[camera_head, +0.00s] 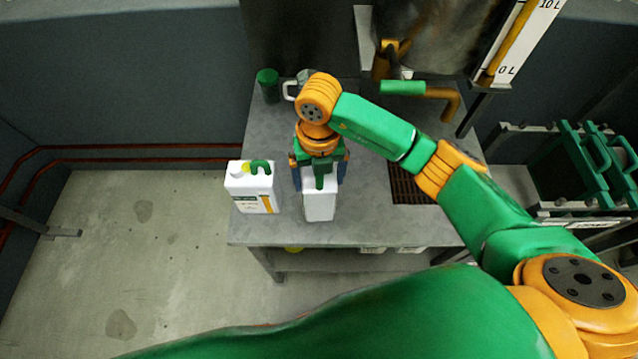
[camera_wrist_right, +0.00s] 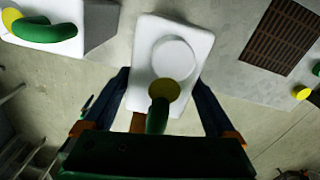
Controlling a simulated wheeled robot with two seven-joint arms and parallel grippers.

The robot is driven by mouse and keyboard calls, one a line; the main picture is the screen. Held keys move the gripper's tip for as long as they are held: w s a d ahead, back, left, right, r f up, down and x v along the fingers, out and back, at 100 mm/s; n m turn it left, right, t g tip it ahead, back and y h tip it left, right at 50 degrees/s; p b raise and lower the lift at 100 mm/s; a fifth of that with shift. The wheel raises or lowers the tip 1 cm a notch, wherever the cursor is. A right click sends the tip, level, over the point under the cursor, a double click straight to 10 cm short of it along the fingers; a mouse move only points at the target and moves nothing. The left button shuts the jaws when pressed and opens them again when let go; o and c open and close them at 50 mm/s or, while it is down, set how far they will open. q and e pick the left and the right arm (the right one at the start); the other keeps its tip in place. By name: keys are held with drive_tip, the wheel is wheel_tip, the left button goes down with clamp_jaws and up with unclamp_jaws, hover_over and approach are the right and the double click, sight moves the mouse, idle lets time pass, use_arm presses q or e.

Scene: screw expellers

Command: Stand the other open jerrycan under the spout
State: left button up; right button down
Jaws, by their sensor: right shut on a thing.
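A white jerrycan (camera_head: 320,207) with a green handle stands upright at the front of the table, or just above it; I cannot tell which. My right gripper (camera_head: 321,172) is over it, its dark blue fingers on either side, shut on it. The right wrist view shows its white top (camera_wrist_right: 195,38) with a round white disc, and the green handle between my fingers (camera_wrist_right: 163,80). Another white jerrycan (camera_head: 248,193), with a green handle, a yellow part and a label, stands to the left. The brown spout (camera_head: 447,101) projects from the tank at the right. My left gripper is out of view.
A dark grate (camera_head: 408,186) is set in the grey table (camera_head: 375,212) below the spout, with nothing on it. A green lever (camera_head: 402,87) is at the tank (camera_head: 430,35). A dark green container (camera_head: 268,85) stands at the back left.

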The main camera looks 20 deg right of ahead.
wheel_tip(320, 180, down, 3)
drive_tip(key=shift+w+f+p, duration=0.1)
drive_tip(key=shift+f+p, duration=0.1)
drive_tip(key=shift+p, duration=0.2)
unclamp_jaws()
drive_tip(key=shift+r, duration=0.15)
wheel_tip(320, 180, up, 12)
drive_tip(key=shift+r+b, duration=0.1)
drive_tip(key=shift+b, duration=0.2)
